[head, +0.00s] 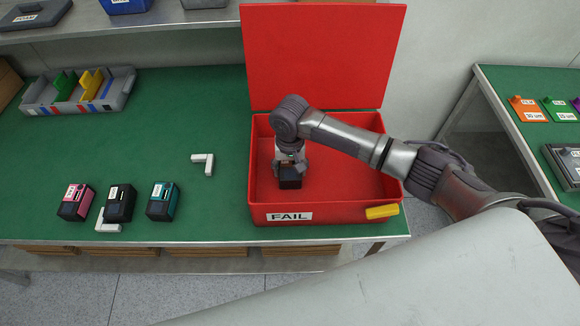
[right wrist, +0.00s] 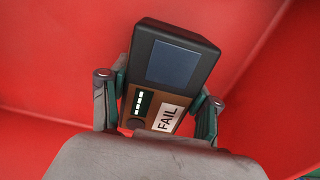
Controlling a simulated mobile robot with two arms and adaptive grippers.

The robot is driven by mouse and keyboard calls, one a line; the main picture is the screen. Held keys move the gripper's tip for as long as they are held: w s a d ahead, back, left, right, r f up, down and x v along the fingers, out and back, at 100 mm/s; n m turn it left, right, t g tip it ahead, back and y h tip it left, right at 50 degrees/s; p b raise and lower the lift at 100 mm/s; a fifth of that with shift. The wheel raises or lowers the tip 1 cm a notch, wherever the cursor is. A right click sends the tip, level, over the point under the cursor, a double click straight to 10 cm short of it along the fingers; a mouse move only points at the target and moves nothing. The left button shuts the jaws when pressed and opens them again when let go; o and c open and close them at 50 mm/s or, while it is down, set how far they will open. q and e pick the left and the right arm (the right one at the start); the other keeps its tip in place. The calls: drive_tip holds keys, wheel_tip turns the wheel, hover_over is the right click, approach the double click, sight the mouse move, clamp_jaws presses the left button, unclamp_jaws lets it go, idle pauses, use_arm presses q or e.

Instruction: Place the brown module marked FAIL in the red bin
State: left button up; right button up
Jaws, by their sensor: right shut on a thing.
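The brown module (right wrist: 172,73) shows close up in the right wrist view, with a dark screen, a row of light marks and a FAIL label on its face. My right gripper (right wrist: 158,105) is shut on it, one finger on each side. In the head view the module (head: 290,180) is inside the red bin (head: 360,208), below my right gripper (head: 290,163). The bin's lid stands open at the back, and a FAIL label is on its front. I cannot tell whether the module touches the bin floor. My left gripper is not in view.
A pink module (head: 75,202), a black module (head: 119,203) and a teal module (head: 162,201) stand on the green table (head: 190,110), left of the bin. White corner brackets lie near them. A grey divided tray (head: 112,98) is at the back left.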

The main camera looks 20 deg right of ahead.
sight(290, 165)
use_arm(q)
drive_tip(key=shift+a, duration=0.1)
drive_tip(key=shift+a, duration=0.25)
use_arm(e)
drive_tip(key=o, duration=1.3)
use_arm(q)
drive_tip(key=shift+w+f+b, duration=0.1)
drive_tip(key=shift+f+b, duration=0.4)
drive_tip(key=shift+b, duration=0.05)
use_arm(e)
wheel_tip(290, 165, up, 12)
drive_tip(key=shift+r, duration=0.1)
drive_tip(key=shift+s, duration=0.1)
